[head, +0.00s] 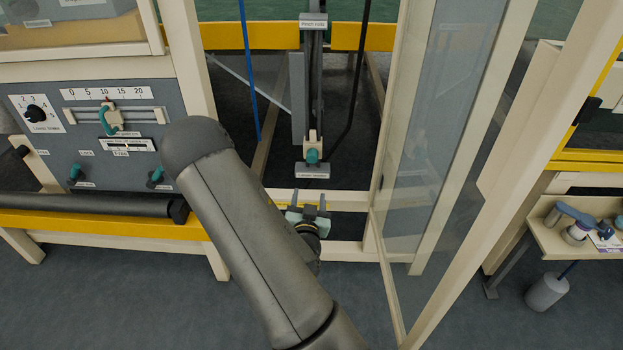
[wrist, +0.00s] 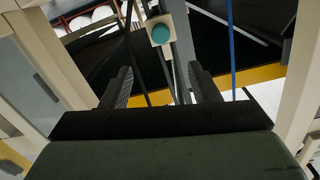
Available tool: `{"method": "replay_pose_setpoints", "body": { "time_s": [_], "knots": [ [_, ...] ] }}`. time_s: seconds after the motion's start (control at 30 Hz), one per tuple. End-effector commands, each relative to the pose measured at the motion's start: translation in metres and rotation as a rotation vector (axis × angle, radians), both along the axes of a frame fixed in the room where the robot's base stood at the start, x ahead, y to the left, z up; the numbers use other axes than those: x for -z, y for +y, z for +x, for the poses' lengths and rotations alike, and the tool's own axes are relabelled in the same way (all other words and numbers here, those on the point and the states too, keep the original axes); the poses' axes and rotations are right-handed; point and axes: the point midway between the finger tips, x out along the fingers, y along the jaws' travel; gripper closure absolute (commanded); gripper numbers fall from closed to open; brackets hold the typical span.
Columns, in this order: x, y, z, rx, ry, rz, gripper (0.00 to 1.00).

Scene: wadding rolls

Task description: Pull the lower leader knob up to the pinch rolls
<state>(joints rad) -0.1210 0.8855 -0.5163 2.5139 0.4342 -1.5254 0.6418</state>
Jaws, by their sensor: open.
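The lower leader knob (head: 312,157) is a teal round knob on a cream block, low on a vertical grey track, just above a small label. The pinch rolls label (head: 313,20) is at the top of that track. My gripper (head: 309,197) is open and empty, in front of and below the knob in the head view. In the wrist view the teal knob (wrist: 161,33) on its cream block shows beyond my gripper's fingertips (wrist: 160,68), between them sideways. The fingers appear apart from the knob.
An open clear door (head: 425,130) with a cream frame stands right of my arm. A grey control panel (head: 100,130) and a dark roller (head: 90,205) are at left. A blue cord (head: 248,70) and a black cable (head: 357,80) hang either side of the track. A yellow rail crosses behind.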

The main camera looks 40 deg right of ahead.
Motion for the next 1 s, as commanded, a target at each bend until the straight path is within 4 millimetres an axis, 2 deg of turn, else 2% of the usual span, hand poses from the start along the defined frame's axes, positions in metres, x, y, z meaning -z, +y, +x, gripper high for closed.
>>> {"method": "replay_pose_setpoints", "body": {
  "time_s": [0.03, 0.17, 0.27, 0.7, 1.0],
  "knots": [
    [0.007, -0.001, -0.001, -0.005, -0.01, -0.02, 0.44],
    [0.005, -0.006, 0.005, -0.011, -0.023, -0.036, 0.44],
    [0.003, -0.015, 0.015, -0.011, -0.026, -0.036, 0.44],
    [0.005, -0.077, 0.088, -0.011, -0.023, -0.036, 0.44],
    [0.005, -0.107, 0.124, -0.012, -0.021, -0.035, 0.44]
  ]
}}
